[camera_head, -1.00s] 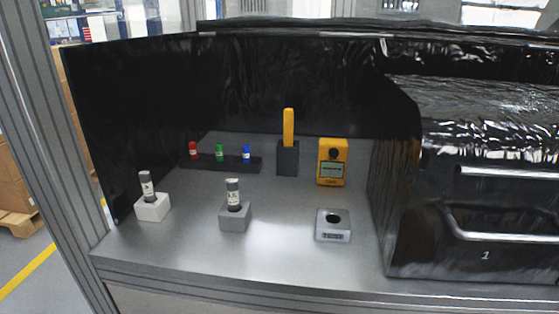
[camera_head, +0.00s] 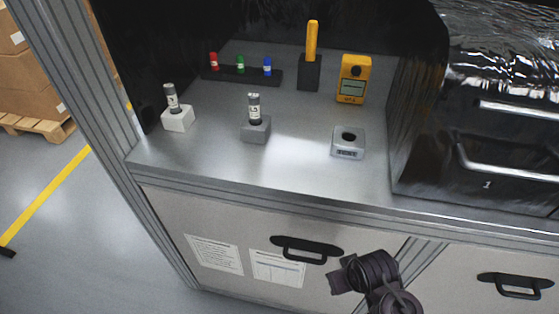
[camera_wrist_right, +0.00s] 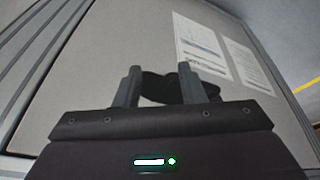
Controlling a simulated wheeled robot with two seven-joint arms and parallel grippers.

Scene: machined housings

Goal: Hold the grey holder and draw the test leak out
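The grey holder (camera_head: 255,131) is a small block standing mid-bench in the head view. A test leak (camera_head: 254,107), a grey cylinder with a white label, stands upright in it. A similar cylinder (camera_head: 171,98) stands in a white holder (camera_head: 177,120) to the left. My right gripper (camera_head: 336,281) is low in front of the cabinet, below the bench edge and well away from the holder. In the right wrist view, its two fingers (camera_wrist_right: 158,85) are apart with nothing held between them. My left gripper is not in view.
A grey block with a round hole (camera_head: 348,145) sits to the right. A yellow meter (camera_head: 353,78), a yellow stick in a black stand (camera_head: 309,74) and a rack (camera_head: 240,77) of coloured pieces are behind. A black-covered box (camera_head: 485,160) bounds the right. A cabinet handle (camera_head: 306,249) protrudes below.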

